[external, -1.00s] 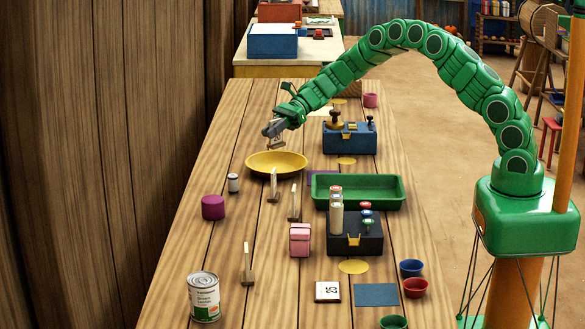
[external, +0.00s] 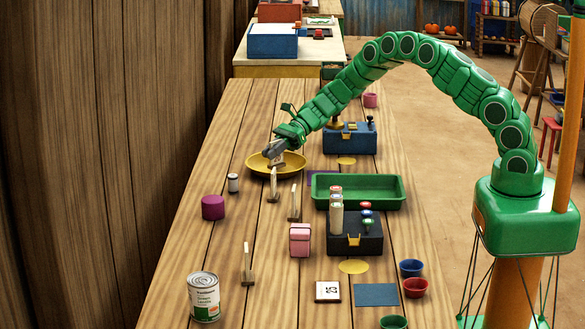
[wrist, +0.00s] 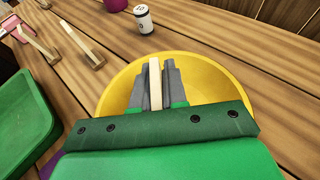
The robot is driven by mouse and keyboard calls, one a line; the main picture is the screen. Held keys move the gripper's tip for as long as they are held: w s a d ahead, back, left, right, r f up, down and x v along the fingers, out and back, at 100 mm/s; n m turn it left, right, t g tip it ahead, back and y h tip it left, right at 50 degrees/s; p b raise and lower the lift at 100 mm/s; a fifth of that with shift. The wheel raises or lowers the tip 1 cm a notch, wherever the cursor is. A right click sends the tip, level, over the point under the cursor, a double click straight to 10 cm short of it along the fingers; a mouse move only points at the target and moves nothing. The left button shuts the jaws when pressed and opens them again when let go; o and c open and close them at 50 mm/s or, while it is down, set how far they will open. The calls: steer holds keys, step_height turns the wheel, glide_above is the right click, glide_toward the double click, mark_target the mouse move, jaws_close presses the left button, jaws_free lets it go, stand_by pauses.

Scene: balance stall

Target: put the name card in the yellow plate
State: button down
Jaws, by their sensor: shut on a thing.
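The yellow plate (external: 254,168) sits on the wooden table, and its rim curves around my fingers in the wrist view (wrist: 228,75). My gripper (external: 273,154) is over the plate, low and inside its outline. It is shut on a name card with a wooden base (external: 276,162). In the wrist view the card (wrist: 155,84) shows edge-on as a pale strip between the two grey fingers (wrist: 155,85). I cannot tell whether the card touches the plate.
A small white jar (external: 233,183) is left of the plate. A green tray (external: 390,203) lies to the right.

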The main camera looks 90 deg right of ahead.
steer(key=c, duration=1.1)
jaws_free()
steer(key=shift+r, duration=3.45)
